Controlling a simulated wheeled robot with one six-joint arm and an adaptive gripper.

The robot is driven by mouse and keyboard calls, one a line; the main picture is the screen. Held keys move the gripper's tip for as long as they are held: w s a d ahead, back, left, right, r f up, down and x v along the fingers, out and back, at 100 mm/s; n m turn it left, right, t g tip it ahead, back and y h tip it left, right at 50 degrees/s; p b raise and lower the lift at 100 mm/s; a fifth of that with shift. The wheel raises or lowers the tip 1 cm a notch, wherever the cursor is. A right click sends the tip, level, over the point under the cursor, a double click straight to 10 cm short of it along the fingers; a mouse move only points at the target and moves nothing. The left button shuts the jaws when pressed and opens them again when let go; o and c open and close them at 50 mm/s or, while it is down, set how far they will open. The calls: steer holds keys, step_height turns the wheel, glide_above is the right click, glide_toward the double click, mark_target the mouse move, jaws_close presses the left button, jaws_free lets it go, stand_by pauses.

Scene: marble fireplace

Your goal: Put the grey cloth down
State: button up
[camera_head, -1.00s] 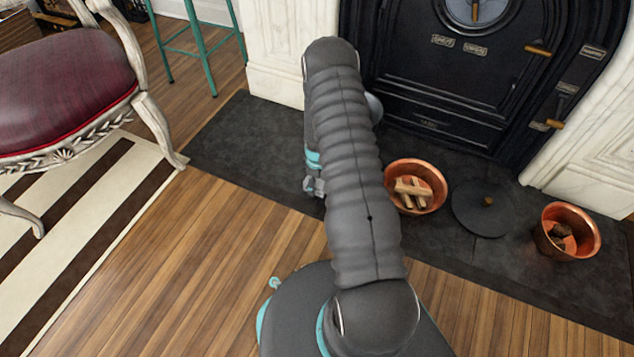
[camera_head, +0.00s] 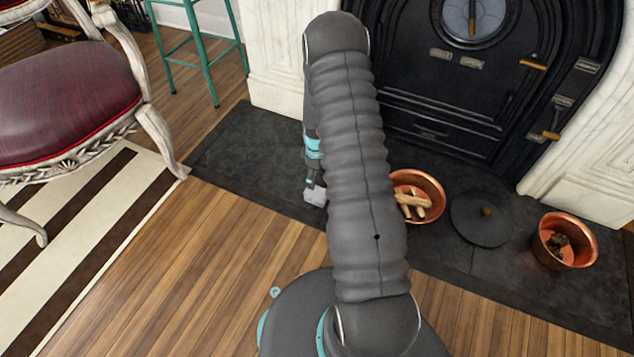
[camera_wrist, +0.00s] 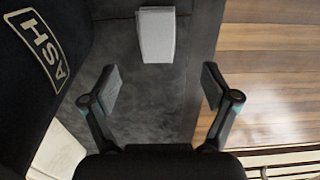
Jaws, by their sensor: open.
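The grey cloth (camera_wrist: 156,36) shows in the wrist view as a pale, folded, block-like shape at the top. It appears to lie on the dark stone hearth (camera_wrist: 150,110). My gripper (camera_wrist: 162,87) is open, with its two fingers spread wide and nothing between them. The cloth lies beyond the fingertips and apart from them.
A copper pot with wood (camera_head: 431,188), a dark round lid (camera_head: 478,222) and a second copper pot (camera_head: 545,249) stand on the hearth's right side. The black stove (camera_head: 440,90) rises behind. A red chair (camera_head: 62,95) is at the left. The hearth's left part is clear.

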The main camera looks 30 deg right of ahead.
steer(key=s+a+r+m+t, duration=0.1)
steer(key=s+a+r, duration=0.15)
steer(key=r, duration=0.75)
steer(key=s+a+r+m+t, duration=0.1)
steer(key=a+r, duration=0.2)
steer(key=r, duration=0.8)
steer(key=s+a+r+m+t, duration=0.1)
steer(key=a+r, duration=0.2)
steer(key=r, duration=0.7)
steer(key=s+a+r+m+t, duration=0.1)
steer(key=s+a+r, duration=0.1)
steer(key=s+r, duration=0.2)
steer(key=s+a+r+m, duration=0.2)
steer(key=s+r, duration=0.3)
steer(key=s, duration=0.6)
steer(key=s+a+r+m+t, duration=0.1)
steer(key=s+a+r, duration=0.2)
steer(key=s+r, duration=0.2)
steer(key=s, duration=0.3)
steer(key=shift+a+r+m+t, duration=0.25)
steer(key=shift+a+m+t, duration=0.05)
steer(key=shift+a, duration=0.05)
steer(key=shift+s, duration=0.1)
step_height(320, 180, up, 7)
steer(key=p, duration=0.7)
